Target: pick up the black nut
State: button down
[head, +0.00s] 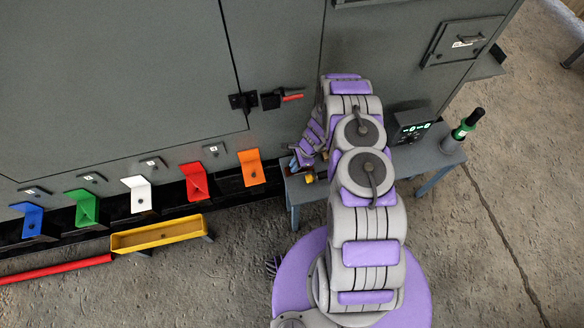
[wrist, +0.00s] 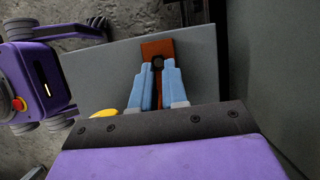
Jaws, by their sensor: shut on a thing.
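In the wrist view the black nut (wrist: 158,61) shows as a small dark round piece at the tips of my gripper (wrist: 157,70). The light blue fingers are shut on it. Behind it is an orange-brown piece (wrist: 156,46) over the grey table top (wrist: 100,72). I cannot tell whether the nut touches that piece. In the head view my gripper (head: 298,160) is at the left end of the small table (head: 300,190); the nut is too small to make out there.
A yellow item (head: 309,177) lies on the table near my gripper. A display box (head: 411,126) and a green-and-black bottle-like item (head: 463,131) stand to the right. The grey enclosure (head: 130,80) rises behind, with coloured brackets and a yellow tray (head: 158,236) at left.

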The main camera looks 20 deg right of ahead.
jog(key=shift+w+r, duration=0.1)
jog(key=shift+r, duration=0.05)
notch_tip(320, 180, up, 5)
jog(key=shift+f+p, duration=0.15)
jog(key=shift+p, duration=0.75)
jog(key=s, duration=0.2)
jog(key=s+d, duration=0.1)
jog(key=s, duration=0.4)
jog(key=shift+d+f+p, duration=0.15)
jog(key=shift+d+p, duration=0.15)
jog(key=shift+d, duration=0.1)
jog(key=s+d+r+p, duration=0.2)
jog(key=s+r+p, duration=0.1)
jog(key=s, duration=0.5)
jog(key=shift+s+r+p, duration=0.3)
jog(key=shift+r+p, duration=0.1)
jog(key=shift+r, duration=0.05)
jog(key=shift+d, duration=0.15)
